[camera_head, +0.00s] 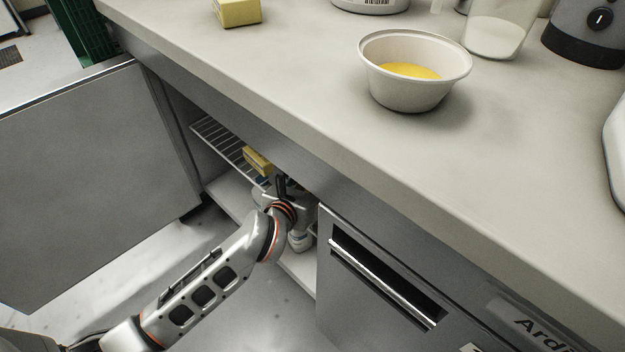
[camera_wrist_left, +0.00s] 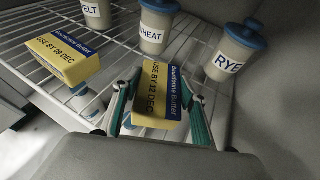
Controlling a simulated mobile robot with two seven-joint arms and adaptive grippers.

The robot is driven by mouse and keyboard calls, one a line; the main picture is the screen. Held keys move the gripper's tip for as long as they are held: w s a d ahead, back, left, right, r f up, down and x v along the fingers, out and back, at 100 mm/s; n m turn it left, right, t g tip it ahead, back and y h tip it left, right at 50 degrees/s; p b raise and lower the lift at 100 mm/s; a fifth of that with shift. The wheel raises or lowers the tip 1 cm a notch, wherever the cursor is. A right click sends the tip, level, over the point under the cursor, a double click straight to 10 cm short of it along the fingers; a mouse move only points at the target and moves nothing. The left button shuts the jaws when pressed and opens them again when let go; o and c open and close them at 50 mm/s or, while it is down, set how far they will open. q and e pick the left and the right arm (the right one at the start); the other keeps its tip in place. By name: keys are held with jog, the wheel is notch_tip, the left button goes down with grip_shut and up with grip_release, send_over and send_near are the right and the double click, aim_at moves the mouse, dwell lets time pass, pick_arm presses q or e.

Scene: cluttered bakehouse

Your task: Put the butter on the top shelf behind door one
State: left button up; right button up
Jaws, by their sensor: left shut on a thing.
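My left gripper (camera_head: 280,186) reaches into the open cabinet at the wire shelf (camera_head: 222,140). In the left wrist view its fingers (camera_wrist_left: 161,110) are shut on a yellow and blue butter block (camera_wrist_left: 155,92) marked "USE BY 02 DEC". A second butter block (camera_wrist_left: 62,58) with a different date sits to the left at the wire shelf (camera_wrist_left: 195,55). One yellow block (camera_head: 257,161) shows beside the gripper in the head view; I cannot tell which. The open grey door (camera_head: 95,175) stands at left; no number shows on it. My right gripper is out of view.
Blue-lidded jars marked WHEAT (camera_wrist_left: 154,36) and RYE (camera_wrist_left: 234,52) stand behind the held butter. The counter above holds another yellow block (camera_head: 238,12) and a bowl (camera_head: 415,85). A closed drawer front (camera_head: 375,300) is right.

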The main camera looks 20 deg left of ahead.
pick_arm(q)
jog(key=shift+f, duration=0.15)
jog(key=o, duration=1.4)
